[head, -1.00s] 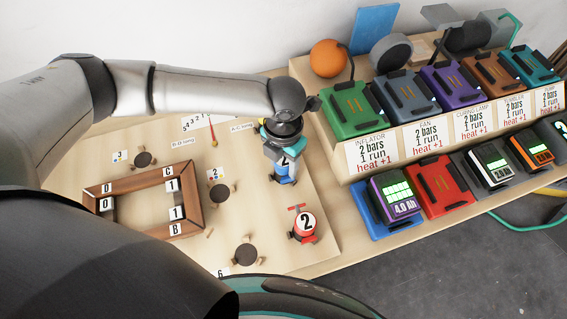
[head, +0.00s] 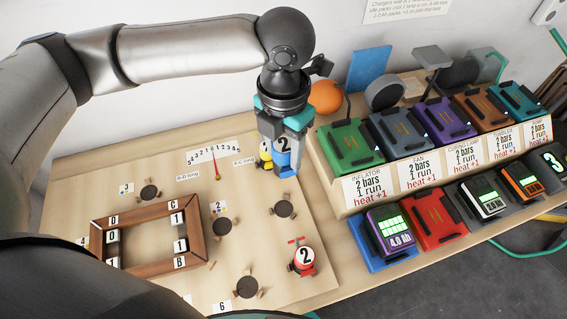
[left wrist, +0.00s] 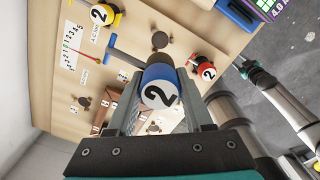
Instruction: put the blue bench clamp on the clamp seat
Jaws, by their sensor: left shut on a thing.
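The blue bench clamp (head: 282,158), marked 2, is in my left gripper (head: 284,140), which is shut on it. It hangs above the board, apart from the dark round seats. It also shows between the fingers in the left wrist view (left wrist: 159,88). A bare round seat (head: 283,209) lies below it; others are at the centre (head: 222,226), upper left (head: 150,192) and front (head: 246,287). Which one is the task's seat, I cannot tell. In the left wrist view, what looks like my right gripper (left wrist: 246,69) shows at the right, its fingers unclear.
A yellow clamp (head: 265,150) stands partly hidden behind the blue one. A red clamp (head: 303,261) stands at the board's front right. A wooden frame (head: 190,215) is left, a dial sheet (head: 214,153) behind. Chargers fill the rack (head: 352,190) at right.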

